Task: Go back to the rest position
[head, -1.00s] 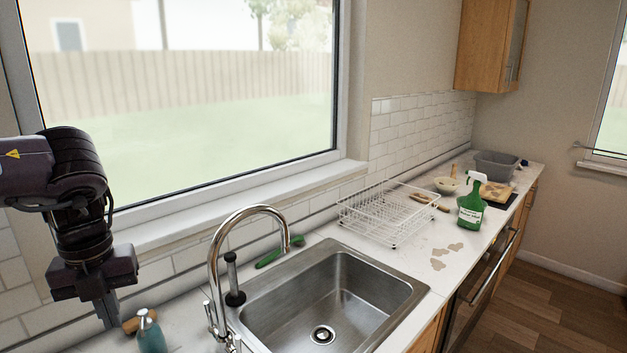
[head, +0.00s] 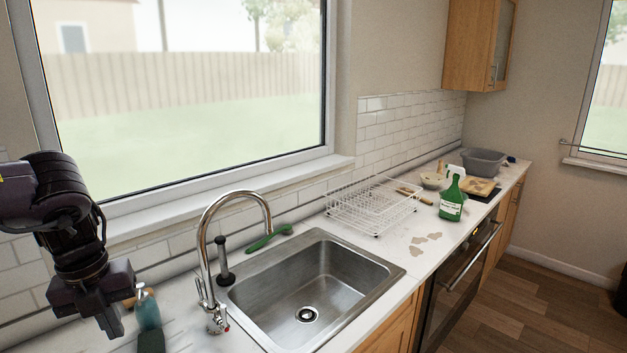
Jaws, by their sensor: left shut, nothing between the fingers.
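My left gripper (head: 110,322) hangs pointing down at the lower left of the head view, above the counter left of the sink. Its fingers are shut with nothing between them. A teal soap bottle (head: 148,310) stands just right of it, with a dark green block (head: 151,341) in front of the bottle. I cannot tell whether the fingers touch anything. My right gripper is not in view.
The steel sink (head: 315,285) and tall faucet (head: 232,200) lie right of my left gripper. A green brush (head: 270,238) lies behind the sink. Farther right are a white dish rack (head: 372,207), green spray bottle (head: 451,200), brown stains (head: 420,245) and a grey tub (head: 484,161). The window wall is behind.

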